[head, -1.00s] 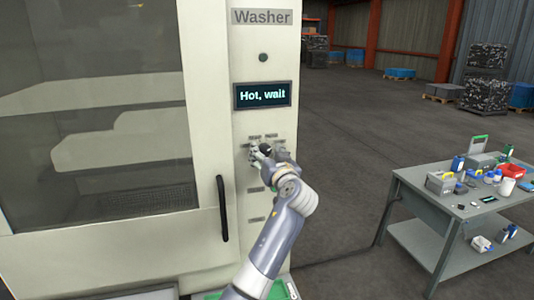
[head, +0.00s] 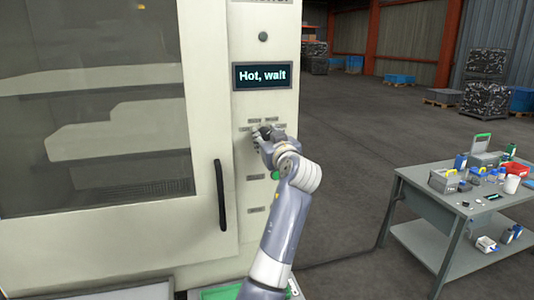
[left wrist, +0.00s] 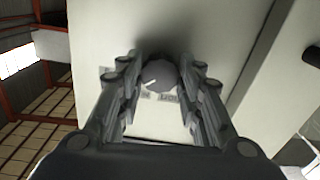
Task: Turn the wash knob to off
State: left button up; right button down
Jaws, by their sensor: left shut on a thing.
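The wash knob (left wrist: 158,75) is a dark round dial with a white pointer line, on the washer's pale control panel. In the left wrist view it sits between the two fingers, and the pointer slants toward the lower left of the picture. My left gripper (left wrist: 160,70) is shut on the knob. In the head view the left gripper (head: 261,136) covers most of the knob, with small labels around it that are too small to read. My right gripper is not in view.
The washer display (head: 262,76) reads "Hot, wait". A green button (head: 276,175) shows beside my arm. The washer door with its black handle (head: 221,195) is on the left. A grey table (head: 425,200) with several items stands at the right, with open floor behind it.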

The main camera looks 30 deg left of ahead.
pick_arm(q)
jog(key=n+b, duration=0.3)
jog(key=b, duration=0.1)
jog(key=n+b, duration=0.3)
jog(key=b, duration=0.1)
jog(key=shift+f+n, duration=0.2)
jog(key=shift+n, duration=0.1)
jog(key=n+b, duration=0.2)
jog(key=n, duration=0.1)
jog(key=shift+r+b, duration=0.1)
jog(key=shift+b, duration=0.3)
jog(key=n+b, duration=0.1)
jog(key=n, duration=0.5)
jog(key=shift+b, duration=0.4)
jog(key=n, duration=0.3)
jog(key=shift+r+n, duration=0.1)
jog(key=shift+n, duration=0.2)
jog(key=shift+n+b, duration=0.3)
jog(key=shift+n, duration=1.8)
jog(key=o, duration=1.1)
jog(key=shift+c, duration=0.2)
